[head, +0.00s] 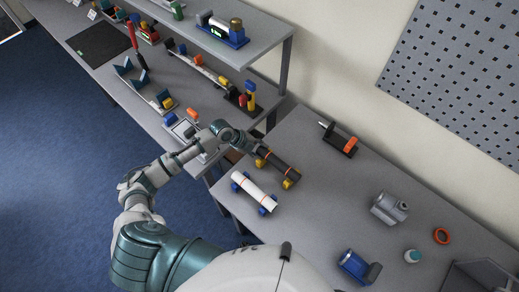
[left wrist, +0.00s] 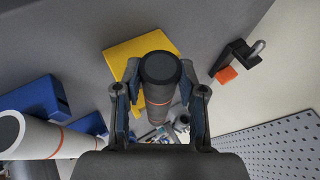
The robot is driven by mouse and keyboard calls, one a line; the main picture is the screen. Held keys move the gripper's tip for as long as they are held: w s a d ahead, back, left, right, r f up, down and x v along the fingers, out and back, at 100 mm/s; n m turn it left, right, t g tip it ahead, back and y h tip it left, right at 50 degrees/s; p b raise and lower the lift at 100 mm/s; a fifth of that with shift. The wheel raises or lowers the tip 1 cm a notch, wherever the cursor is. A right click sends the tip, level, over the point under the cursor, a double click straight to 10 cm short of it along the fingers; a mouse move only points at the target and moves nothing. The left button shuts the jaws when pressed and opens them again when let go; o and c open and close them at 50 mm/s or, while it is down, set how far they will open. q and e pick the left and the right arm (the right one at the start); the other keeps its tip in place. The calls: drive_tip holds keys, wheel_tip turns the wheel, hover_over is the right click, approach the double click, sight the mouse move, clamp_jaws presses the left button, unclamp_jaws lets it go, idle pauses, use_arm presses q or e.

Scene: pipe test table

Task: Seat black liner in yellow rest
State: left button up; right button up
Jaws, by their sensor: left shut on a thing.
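The black liner (head: 279,163) is a dark tube with an orange band, lying lengthwise over the yellow rest (head: 288,184) on the near table. My left gripper (head: 262,150) is shut on the liner near its upper-left end. In the left wrist view the liner (left wrist: 160,92) runs between the two fingers (left wrist: 159,112), its round black end facing the camera. The yellow rest (left wrist: 125,62) shows behind and to the left of that end. I cannot tell whether the liner touches the rest or sits just above it. My right gripper is not in view.
A white tube (head: 254,191) lies on blue rests (head: 267,209) beside the liner, to its lower left. A black fixture with an orange block (head: 341,141) stands behind. A grey device (head: 389,207) and an orange ring (head: 441,236) are farther right. The table's middle is clear.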

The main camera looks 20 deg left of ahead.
use_arm(q)
drive_tip(key=shift+s+f, duration=0.2)
drive_tip(key=shift+f, duration=0.2)
drive_tip(key=o, duration=1.2)
drive_tip(key=shift+o, duration=0.2)
drive_tip(key=shift+w+f, duration=0.1)
drive_tip(key=shift+r, duration=0.2)
drive_tip(key=shift+a+r, duration=0.25)
drive_tip(key=v, duration=1.1)
